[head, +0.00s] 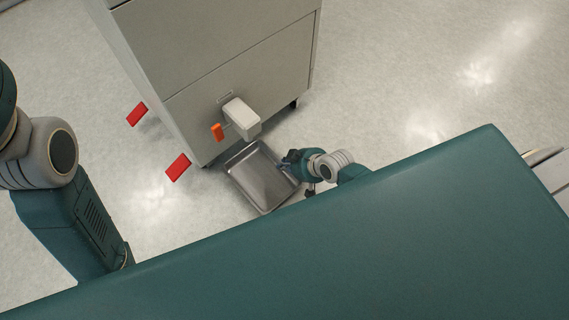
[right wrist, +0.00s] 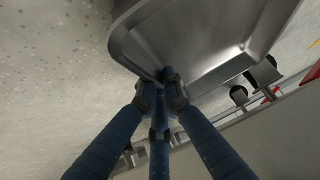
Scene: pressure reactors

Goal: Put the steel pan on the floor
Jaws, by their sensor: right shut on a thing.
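The steel pan (head: 262,178) is a shallow rectangular tray with a raised rim, low down at the foot of the grey cabinet. It also fills the top of the right wrist view (right wrist: 205,40). My right gripper (head: 289,160) is at the pan's right side. In the right wrist view its fingers (right wrist: 164,82) are closed on the near rim. I cannot tell whether the pan touches the floor (head: 400,90). My left arm shows at the left edge, but its gripper is out of the picture.
The grey cabinet (head: 220,50) stands behind the pan on short feet. Open floor lies left and right.

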